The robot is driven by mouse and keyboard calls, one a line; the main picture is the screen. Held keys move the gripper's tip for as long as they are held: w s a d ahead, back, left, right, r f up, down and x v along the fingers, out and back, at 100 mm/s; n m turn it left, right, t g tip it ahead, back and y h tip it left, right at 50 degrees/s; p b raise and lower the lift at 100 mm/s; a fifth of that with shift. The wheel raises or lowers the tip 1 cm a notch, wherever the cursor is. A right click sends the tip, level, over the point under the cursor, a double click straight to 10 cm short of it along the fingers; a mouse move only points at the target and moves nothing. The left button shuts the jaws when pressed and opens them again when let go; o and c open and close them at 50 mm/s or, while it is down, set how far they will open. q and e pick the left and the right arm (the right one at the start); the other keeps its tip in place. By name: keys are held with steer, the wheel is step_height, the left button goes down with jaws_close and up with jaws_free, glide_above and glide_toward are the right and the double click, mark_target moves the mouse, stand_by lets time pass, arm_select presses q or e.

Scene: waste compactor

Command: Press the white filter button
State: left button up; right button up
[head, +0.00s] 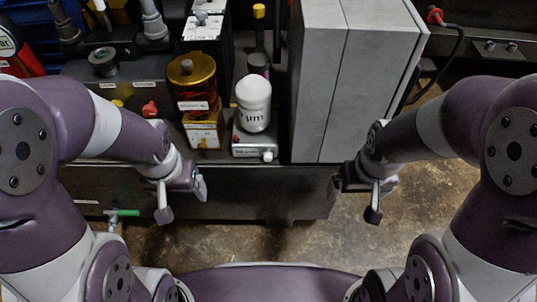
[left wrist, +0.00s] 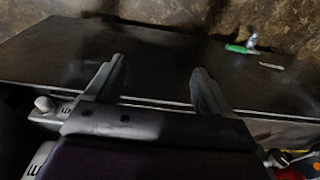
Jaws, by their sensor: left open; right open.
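The white filter button (head: 268,156) is a small pale knob at the lower right of the filter unit's front, below a white canister (head: 254,103). A pale round knob that looks like the same button (left wrist: 43,103) shows at the left of the left wrist view. My left gripper (head: 182,202) is open and empty, lower and to the left of the button in the head view, apart from it. Its two spread fingers (left wrist: 157,75) show over the dark panel in the left wrist view. My right gripper (head: 357,200) is open and empty, to the right of the button.
An amber filter (head: 192,78) stands left of the canister. A red button (head: 150,108) is further left. A large grey cabinet (head: 345,80) stands right of the filter unit. A green-handled valve (head: 122,212) is low at left. Floor (head: 270,242) shows in front.

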arm_select(q)
jaws_close()
stand_by(1.4)
